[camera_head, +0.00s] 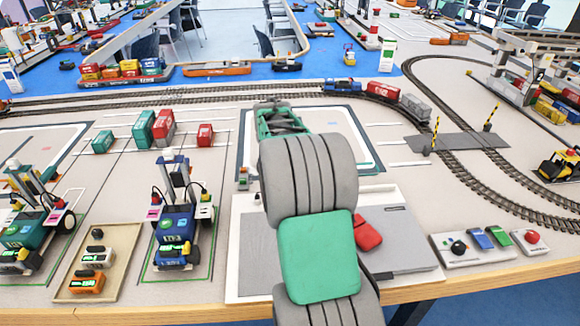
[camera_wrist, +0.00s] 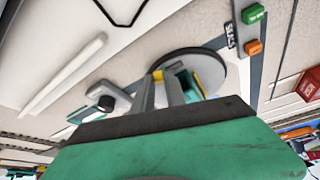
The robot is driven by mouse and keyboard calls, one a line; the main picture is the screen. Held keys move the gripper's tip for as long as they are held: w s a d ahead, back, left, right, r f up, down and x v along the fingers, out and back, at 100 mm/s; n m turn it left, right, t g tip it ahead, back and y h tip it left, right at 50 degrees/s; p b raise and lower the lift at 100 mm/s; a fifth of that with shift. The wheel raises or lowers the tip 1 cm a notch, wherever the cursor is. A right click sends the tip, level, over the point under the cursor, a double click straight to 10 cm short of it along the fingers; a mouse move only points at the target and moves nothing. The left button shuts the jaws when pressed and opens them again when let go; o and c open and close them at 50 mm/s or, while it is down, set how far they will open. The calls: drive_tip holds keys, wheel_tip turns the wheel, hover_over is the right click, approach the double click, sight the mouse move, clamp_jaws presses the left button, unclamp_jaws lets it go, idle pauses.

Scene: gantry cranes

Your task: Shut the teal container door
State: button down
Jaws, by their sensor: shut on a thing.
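My gripper (camera_wrist: 160,85) reaches out past its own teal housing in the wrist view, with two grey fingers close together. The fingertips meet a small teal container (camera_wrist: 188,84) with a yellow part beside it. This stands on a round grey disc (camera_wrist: 211,72). The fingers are shut on what seems to be its door, but the contact is mostly hidden by the fingers and housing. In the head view my arm covers the middle, and the teal end of my gripper (camera_head: 280,119) shows beyond it. The container and its door are hidden there.
Green (camera_wrist: 254,13) and orange (camera_wrist: 254,47) buttons sit beside the disc. Teal and red containers (camera_head: 163,128) stand to the left. Rail tracks (camera_head: 240,98) run behind. A panel with a red button (camera_head: 532,238) lies front right. A red block (camera_head: 367,231) lies beside my arm.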

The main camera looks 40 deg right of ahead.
drive_tip(key=m+p, duration=0.1)
drive_tip(key=m, duration=0.1)
drive_tip(key=w+a+m+g+p, duration=0.1)
drive_tip(key=m, duration=0.1)
drive_tip(key=shift+w+r+g, duration=0.1)
drive_tip(key=shift+w+g, duration=0.05)
drive_tip(key=shift+g, duration=0.15)
drive_tip(key=shift+w+a+m+g+h+p, duration=0.15)
drive_tip(key=shift+w+m+g+p, duration=0.15)
drive_tip(key=shift+m, duration=0.45)
drive_tip(key=shift+w+d+m+g+h+p, duration=0.1)
drive_tip(key=shift+m+g+h+p, duration=0.1)
drive_tip(key=shift+m+p, duration=0.4)
drive_tip(key=shift+m, duration=0.25)
